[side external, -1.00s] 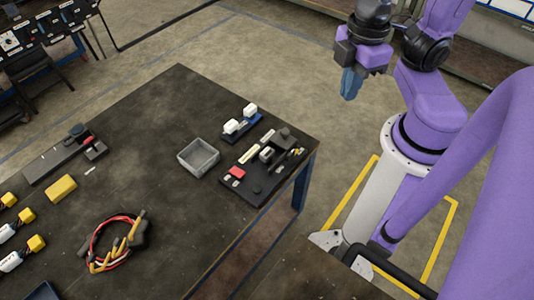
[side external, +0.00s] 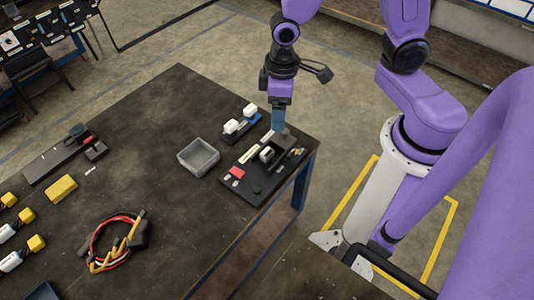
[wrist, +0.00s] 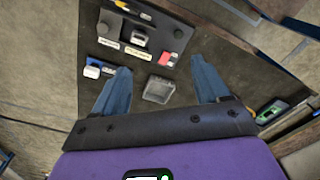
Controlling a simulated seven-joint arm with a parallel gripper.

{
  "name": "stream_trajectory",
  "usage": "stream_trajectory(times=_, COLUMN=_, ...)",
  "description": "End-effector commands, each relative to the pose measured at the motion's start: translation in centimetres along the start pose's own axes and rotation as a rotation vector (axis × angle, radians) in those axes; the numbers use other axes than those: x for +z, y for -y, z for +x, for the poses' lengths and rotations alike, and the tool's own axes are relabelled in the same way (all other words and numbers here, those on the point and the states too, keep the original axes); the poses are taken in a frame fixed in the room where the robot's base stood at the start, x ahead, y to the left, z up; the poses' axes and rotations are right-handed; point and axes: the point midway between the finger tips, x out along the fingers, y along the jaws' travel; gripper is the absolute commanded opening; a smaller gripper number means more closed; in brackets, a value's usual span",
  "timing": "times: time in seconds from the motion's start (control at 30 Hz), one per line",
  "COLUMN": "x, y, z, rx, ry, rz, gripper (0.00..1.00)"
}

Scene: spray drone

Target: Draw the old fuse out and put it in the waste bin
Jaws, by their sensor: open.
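A black fuse board (side external: 258,187) lies near the table's right corner. On it, a pale grey-white block that looks like the old fuse (side external: 267,154) sits in a dark holder; it also shows in the wrist view (wrist: 139,38). The small grey open-topped bin (side external: 205,163) stands left of the board and looks empty; the wrist view shows it between my fingers (wrist: 158,90). My gripper (side external: 278,128) is open and empty, pointing down above the board's far end, apart from the fuse. Its blue fingers (wrist: 161,64) are spread wide.
A red block (side external: 237,173) is on the board. A wire bundle (side external: 118,242) and a yellow block (side external: 61,188) lie further left. The table's middle is clear.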

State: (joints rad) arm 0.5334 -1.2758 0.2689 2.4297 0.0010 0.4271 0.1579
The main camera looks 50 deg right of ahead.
Motion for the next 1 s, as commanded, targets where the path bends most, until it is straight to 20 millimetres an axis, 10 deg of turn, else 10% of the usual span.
stream_trajectory(times=0.6, x=-3.7, y=-5.3, z=12.2, rx=0.007, ry=0.018, rz=0.450, gripper=0.74)
stream_trajectory(times=1.0, x=-3.2, y=-6.4, z=15.7, rx=0.007, ry=0.015, rz=0.582, gripper=0.74)
